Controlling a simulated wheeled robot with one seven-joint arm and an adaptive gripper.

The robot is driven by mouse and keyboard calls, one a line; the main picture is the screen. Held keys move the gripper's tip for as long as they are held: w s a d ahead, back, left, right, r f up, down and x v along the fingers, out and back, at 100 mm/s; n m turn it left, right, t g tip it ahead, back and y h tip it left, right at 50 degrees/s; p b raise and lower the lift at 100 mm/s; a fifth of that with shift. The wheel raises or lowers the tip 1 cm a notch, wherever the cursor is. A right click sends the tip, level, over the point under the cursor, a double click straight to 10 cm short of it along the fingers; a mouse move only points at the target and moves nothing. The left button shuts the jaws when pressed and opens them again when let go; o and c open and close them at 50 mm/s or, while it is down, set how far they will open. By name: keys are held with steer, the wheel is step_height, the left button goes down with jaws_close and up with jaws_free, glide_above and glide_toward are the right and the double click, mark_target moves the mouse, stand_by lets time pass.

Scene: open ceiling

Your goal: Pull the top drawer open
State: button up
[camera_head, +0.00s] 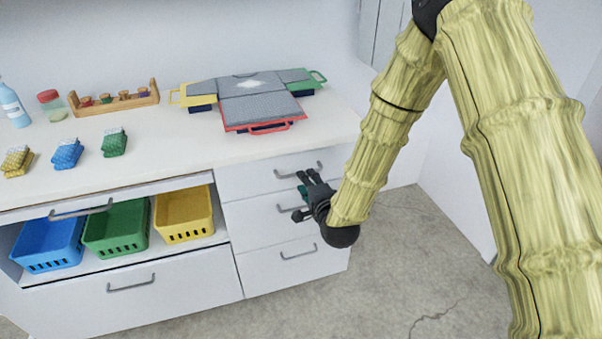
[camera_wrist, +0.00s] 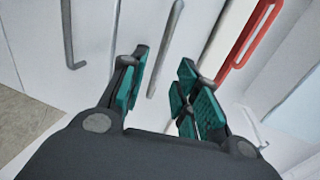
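The top drawer (camera_head: 240,185) is the uppermost of three in the right stack of the white cabinet, and it looks shut. Its grey bar handle (camera_head: 290,173) shows just beside my fingertips. My gripper (camera_head: 306,180) is in front of this drawer, close to the handle's right part. In the wrist view my gripper (camera_wrist: 163,80) is open, with dark fingers and teal pads apart and nothing clamped. A grey bar (camera_wrist: 165,50) shows beyond the gap between the fingers. Whether the fingers touch the handle I cannot tell.
Middle (camera_head: 287,209) and bottom (camera_head: 298,253) drawer handles lie below. Blue, green and yellow baskets (camera_head: 183,215) stand in the shelf at left. The floor (camera_head: 400,250) right of the cabinet is clear.

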steer(key=shift+x, duration=3.2)
steer(key=shift+s, duration=0.1)
jaws_close()
